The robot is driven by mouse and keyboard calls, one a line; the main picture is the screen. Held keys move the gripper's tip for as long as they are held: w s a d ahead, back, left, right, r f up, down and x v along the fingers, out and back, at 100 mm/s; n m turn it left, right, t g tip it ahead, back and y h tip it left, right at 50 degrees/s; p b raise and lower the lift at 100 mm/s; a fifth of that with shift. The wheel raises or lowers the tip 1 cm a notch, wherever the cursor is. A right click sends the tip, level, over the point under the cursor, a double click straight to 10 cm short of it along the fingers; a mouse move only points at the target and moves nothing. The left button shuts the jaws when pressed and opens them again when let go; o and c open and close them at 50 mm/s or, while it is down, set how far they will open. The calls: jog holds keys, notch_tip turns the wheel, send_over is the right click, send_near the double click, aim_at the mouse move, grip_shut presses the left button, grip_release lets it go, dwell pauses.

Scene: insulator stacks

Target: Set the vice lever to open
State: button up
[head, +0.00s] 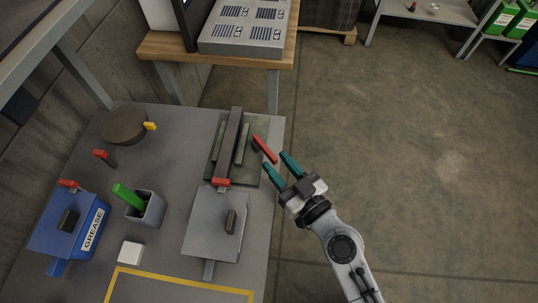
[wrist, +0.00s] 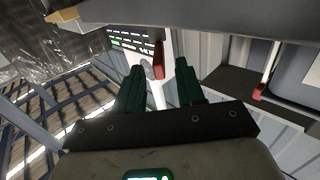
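The vice (head: 217,157) is a green base with a long dark bar and green jaws, near the right edge of the grey bench. Its lever looks to be the red handle (head: 264,149) at the vice's right side, slanting down to the right. My gripper (head: 277,164) has teal fingers, spread apart, with the tips close to the red handle's lower end. In the wrist view a red handle (wrist: 158,59) shows between the dark green fingertips (wrist: 158,72). I cannot tell whether either finger touches it. Nothing is visibly held.
On the grey bench (head: 170,225) stand a blue grease box (head: 68,222), a grey cup (head: 146,211) with a green handle, a white block (head: 131,252), a round dark disc (head: 124,125) and a grey plate (head: 215,222). The floor to the right is clear.

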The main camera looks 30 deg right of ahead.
jog(key=s, duration=0.2)
jog(key=s+b, duration=0.1)
jog(key=s, duration=0.1)
jog(key=shift+d+f+b, duration=0.15)
jog(key=shift+d+b, duration=0.05)
jog(key=shift+b, duration=0.1)
jog(key=shift+s+d, duration=0.15)
jog(key=shift+s, duration=0.35)
jog(key=shift+c, duration=0.4)
